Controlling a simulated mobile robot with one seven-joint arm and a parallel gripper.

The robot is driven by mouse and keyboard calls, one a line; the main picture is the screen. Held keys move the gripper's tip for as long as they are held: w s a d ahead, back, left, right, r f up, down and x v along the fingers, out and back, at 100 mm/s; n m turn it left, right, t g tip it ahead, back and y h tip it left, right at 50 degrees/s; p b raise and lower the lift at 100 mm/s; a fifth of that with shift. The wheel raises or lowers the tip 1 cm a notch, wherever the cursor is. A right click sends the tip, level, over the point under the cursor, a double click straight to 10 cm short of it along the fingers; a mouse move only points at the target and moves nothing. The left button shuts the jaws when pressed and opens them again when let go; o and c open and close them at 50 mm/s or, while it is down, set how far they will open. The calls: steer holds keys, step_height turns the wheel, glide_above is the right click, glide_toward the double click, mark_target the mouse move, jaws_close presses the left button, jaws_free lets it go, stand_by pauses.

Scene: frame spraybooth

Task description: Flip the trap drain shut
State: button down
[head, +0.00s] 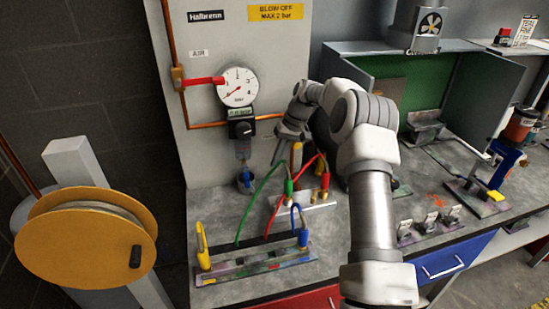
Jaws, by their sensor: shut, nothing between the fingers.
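The water trap (242,150) hangs under a black regulator on the grey panel. A small blue part (246,180), which looks like the drain, sits at its lower end near the bench top. It is too small to tell which way its lever is turned. My arm reaches in from the lower right and bends down toward the panel. My gripper (276,162) is shut and empty, pointing down a little to the right of the trap, apart from it. Its fingertips are small and hard to make out.
A pressure gauge (237,87) with a red valve handle (205,81) is above the trap. A hose rack (255,265) lies in front. A yellow reel (85,240) stands left. Bare bench shows between.

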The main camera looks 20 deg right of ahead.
mark_target(246, 176)
steer(key=a+f+p, duration=0.1)
steer(key=a+f, duration=0.4)
steer(key=f, duration=0.1)
steer(key=shift+a, duration=0.75)
steer(key=shift+f, duration=0.1)
steer(key=shift+f+y+b, duration=0.4)
steer(key=shift+b, duration=0.05)
steer(key=shift+a+f+y+b, duration=0.1)
steer(key=shift+a+y+b, duration=0.05)
steer(key=shift+y+b, duration=0.2)
steer(key=shift+a+b, duration=0.25)
steer(key=shift+b, duration=0.05)
steer(key=shift+r, duration=0.2)
